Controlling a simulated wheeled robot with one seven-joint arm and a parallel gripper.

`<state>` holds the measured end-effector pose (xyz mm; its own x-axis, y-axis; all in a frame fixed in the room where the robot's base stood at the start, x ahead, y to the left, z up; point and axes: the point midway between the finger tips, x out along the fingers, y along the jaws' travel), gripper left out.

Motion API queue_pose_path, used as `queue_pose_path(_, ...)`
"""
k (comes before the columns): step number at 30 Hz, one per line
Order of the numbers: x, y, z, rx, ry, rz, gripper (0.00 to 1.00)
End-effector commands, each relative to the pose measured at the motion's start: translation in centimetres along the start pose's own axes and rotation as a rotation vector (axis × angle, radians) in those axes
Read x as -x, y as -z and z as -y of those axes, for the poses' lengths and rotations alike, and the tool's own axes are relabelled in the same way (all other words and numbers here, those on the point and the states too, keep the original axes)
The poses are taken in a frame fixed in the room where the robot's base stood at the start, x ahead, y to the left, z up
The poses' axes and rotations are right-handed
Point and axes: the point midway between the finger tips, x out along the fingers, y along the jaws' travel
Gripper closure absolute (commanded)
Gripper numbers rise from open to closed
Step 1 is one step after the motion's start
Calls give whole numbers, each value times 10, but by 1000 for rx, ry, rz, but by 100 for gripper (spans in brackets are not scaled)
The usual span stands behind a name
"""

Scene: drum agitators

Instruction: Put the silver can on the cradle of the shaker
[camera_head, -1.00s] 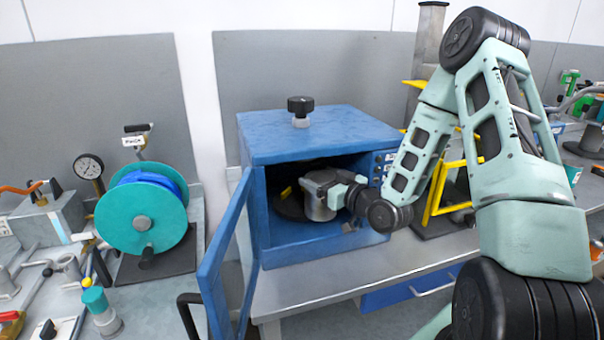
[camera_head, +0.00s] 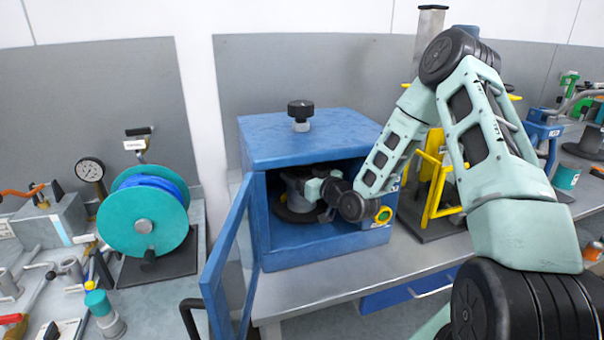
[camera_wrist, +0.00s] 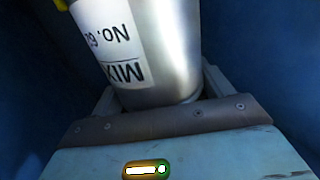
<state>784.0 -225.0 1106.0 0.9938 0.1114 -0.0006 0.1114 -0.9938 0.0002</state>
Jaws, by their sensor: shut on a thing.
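The silver can (camera_wrist: 165,45) fills the upper wrist view, with a white label reading "MIX" and a number. My gripper (camera_wrist: 160,97) is shut around its lower part in that view. In the head view, my gripper (camera_head: 318,188) reaches through the open front of the blue shaker (camera_head: 315,135). The can (camera_head: 292,182) shows there as a grey shape, partly covered by the gripper and in shadow. It is over the dark round cradle (camera_head: 290,214) on the shaker's floor. I cannot tell whether the can touches the cradle.
The shaker's blue door (camera_head: 226,262) hangs open at the left of the opening. A green button with a yellow ring (camera_head: 384,215) is on the front, right of the opening, close to my wrist. A teal reel (camera_head: 143,222) stands left; a yellow frame (camera_head: 440,190) stands right.

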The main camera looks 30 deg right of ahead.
Motion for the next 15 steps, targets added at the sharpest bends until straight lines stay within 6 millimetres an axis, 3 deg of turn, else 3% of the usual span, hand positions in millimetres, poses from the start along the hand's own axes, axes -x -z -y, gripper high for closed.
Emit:
queue_pose_path(2, 0, -2, 0, 1, 0, -2, 74)
queue_pose_path(3, 0, -2, 0, 0, 0, 0, 13)
queue_pose_path(4, 0, -2, 0, 0, 0, 0, 5)
queue_pose_path(5, 0, -2, 0, 0, 0, 0, 0)
queue_pose_path(15, 6, -1, 0, 1, 0, 1, 0)
